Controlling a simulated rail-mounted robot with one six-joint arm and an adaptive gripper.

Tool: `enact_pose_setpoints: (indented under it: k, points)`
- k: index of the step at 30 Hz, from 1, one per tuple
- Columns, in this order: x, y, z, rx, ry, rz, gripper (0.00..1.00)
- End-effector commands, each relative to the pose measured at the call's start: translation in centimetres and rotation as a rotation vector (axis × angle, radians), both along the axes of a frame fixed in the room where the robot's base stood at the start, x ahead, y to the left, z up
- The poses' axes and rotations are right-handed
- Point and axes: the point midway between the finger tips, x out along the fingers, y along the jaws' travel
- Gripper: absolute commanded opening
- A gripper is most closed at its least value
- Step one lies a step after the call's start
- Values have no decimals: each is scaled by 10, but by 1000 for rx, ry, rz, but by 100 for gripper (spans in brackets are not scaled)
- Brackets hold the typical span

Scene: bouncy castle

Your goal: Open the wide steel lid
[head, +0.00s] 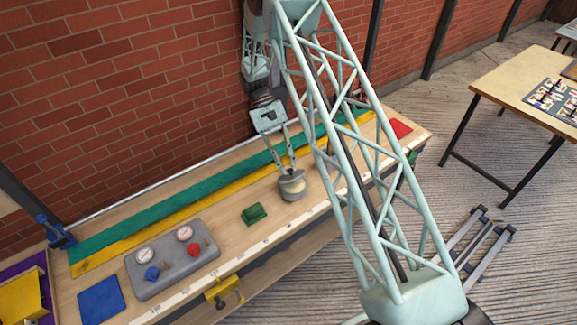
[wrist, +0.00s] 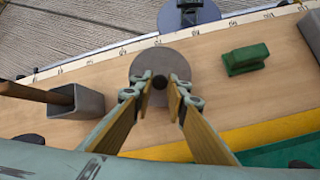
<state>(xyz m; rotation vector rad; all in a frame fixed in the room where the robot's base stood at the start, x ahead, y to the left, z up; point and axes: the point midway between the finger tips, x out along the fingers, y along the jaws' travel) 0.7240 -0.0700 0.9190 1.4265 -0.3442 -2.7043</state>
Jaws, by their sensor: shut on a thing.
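The wide steel lid (wrist: 150,68) is a round grey disc with a small dark knob (wrist: 160,82) at its middle in the wrist view. My gripper (wrist: 160,88) is over it, its two fingers closed on the knob from both sides. In the head view the lid (head: 291,179) shows small, on or close above a round grey pot on the wooden bench, with my gripper (head: 284,165) reaching down to it. I cannot tell whether the lid is still seated or slightly raised. The pot's inside is hidden.
A green block (head: 254,214) sits left of the pot on the bench. A grey panel (head: 172,258) with dials and knobs is further left. A grey square holder (wrist: 76,104) stands on the other side in the wrist view. My arm hides part of the bench's right side.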

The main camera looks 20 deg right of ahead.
Motion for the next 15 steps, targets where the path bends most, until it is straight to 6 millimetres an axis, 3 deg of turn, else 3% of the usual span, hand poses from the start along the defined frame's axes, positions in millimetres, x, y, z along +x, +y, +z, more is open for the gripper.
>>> enact_pose_setpoints:
  k: [15]
  points:
    - [4, 1, 1, -13, 48, 0, 0]
